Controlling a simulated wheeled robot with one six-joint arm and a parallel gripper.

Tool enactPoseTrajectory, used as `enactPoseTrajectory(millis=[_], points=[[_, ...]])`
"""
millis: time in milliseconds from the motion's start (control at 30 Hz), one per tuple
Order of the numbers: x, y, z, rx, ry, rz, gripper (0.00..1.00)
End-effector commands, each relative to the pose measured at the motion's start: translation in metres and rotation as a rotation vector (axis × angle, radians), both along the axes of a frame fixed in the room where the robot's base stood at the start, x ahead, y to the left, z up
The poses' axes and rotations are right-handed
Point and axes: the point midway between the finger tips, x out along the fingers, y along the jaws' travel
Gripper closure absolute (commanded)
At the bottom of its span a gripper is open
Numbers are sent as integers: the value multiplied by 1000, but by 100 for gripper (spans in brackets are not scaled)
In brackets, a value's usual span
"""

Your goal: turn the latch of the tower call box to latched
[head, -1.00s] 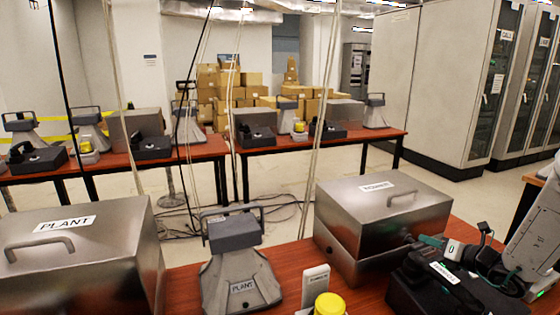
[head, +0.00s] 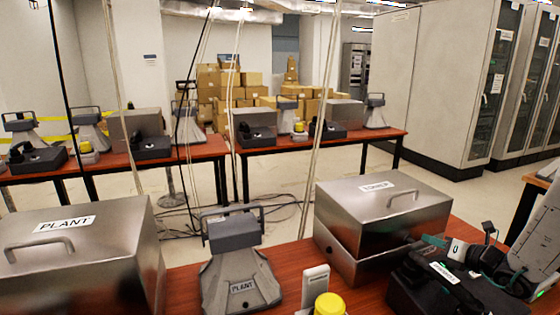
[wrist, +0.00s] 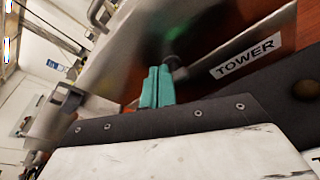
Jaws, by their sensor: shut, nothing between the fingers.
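The tower call box (head: 350,225) is a brushed metal box with a handle and a TOWER label on its lid, at the right of the head view. Its lid looks down. A small dark part (head: 410,238), likely the latch, shows on its right-hand side, too small for me to tell its position. My gripper (head: 436,241) is beside that side, above a black phone. In the wrist view its teal fingers (wrist: 157,88) are together and empty. A dark knob-like part (wrist: 176,66) shows just beyond them; I cannot tell whether they touch it.
The black phone (head: 425,292) with a white label lies under my arm. A yellow-topped beacon (head: 329,305), a white upright block (head: 315,285), a grey PLANT speaker (head: 238,275) and the PLANT metal box (head: 95,280) stand to the left. Hanging cables cross the view.

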Motion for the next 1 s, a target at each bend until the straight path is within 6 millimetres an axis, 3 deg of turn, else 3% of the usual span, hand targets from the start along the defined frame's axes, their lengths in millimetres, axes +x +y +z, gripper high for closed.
enactPoseTrajectory(millis=[400, 767, 1000], points=[[-44, -16, 0, 0, -1, -1, 100], [-47, -18, 0, 0, 0, 0, 100], [-46, -46, -16, 0, 1, -2, 100]])
